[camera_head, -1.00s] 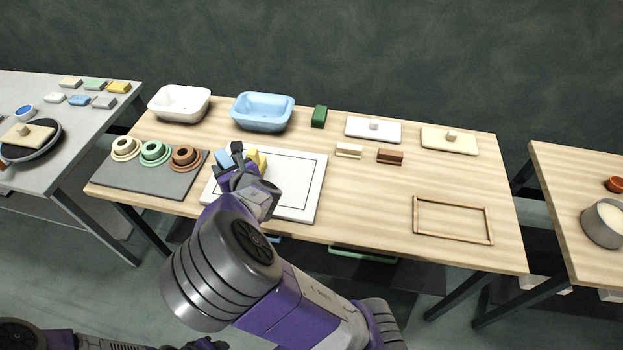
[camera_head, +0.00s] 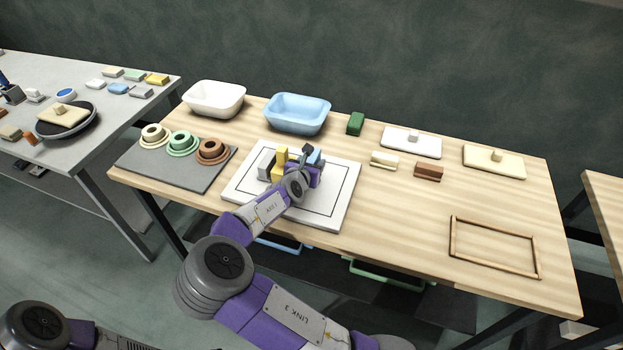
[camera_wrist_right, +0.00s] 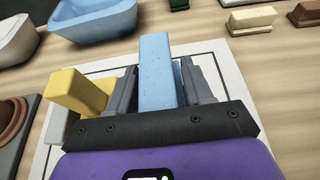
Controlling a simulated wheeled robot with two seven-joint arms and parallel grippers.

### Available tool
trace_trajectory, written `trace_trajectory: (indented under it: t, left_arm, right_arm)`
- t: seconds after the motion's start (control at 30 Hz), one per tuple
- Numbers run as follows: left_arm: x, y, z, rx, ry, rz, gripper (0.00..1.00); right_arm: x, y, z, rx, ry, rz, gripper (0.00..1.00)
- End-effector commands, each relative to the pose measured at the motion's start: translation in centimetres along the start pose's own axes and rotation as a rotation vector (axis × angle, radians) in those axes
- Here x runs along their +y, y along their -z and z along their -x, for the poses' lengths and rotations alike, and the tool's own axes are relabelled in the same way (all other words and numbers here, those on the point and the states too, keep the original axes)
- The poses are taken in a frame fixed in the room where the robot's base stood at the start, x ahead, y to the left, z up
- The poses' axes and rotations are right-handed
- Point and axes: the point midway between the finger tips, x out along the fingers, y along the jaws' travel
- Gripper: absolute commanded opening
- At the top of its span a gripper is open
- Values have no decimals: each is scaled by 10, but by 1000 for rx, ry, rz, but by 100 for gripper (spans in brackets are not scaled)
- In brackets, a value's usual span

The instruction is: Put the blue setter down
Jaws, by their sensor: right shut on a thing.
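The blue setter (camera_wrist_right: 158,72) is a light blue block, upright between the two grey fingers of my right gripper (camera_wrist_right: 160,85), which is shut on it. In the head view the blue setter (camera_head: 314,156) is partly hidden by my right gripper (camera_head: 307,162). It is over the white board with a black outline (camera_head: 342,200), right of a yellow block (camera_head: 280,158) and a grey block (camera_head: 265,165). The yellow block also shows left of the fingers in the wrist view (camera_wrist_right: 78,92). I cannot tell whether the setter touches the board. My left gripper is out of view.
A white basin (camera_head: 214,100) and a blue basin (camera_head: 297,113) stand behind the board. A grey mat (camera_head: 175,172) with ringed pieces lies left. A cream block (camera_head: 384,160), a brown block (camera_head: 428,172) and a wooden frame (camera_head: 495,262) lie right. The table's middle right is clear.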

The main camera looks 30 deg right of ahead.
Motion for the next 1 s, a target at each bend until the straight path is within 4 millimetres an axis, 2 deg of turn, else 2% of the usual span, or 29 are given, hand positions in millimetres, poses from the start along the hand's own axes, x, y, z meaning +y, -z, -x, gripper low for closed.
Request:
trace_trajectory:
  t: [0.2,0.3,0.73,0.77,0.9,1.0]
  left_arm:
    - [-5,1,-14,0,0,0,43]
    - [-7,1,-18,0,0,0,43]
    - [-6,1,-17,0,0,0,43]
    - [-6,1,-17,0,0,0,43]
    - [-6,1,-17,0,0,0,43]
    - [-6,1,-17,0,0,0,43]
  right_arm:
    - [0,34,-14,-1,0,1,12]
    - [0,43,-18,-1,0,1,12]
    - [0,47,-20,-2,-1,2,12]
    - [0,48,-20,-1,-1,1,53]
    - [0,48,-20,-1,-1,1,75]
    - [0,48,-20,-1,-1,1,76]
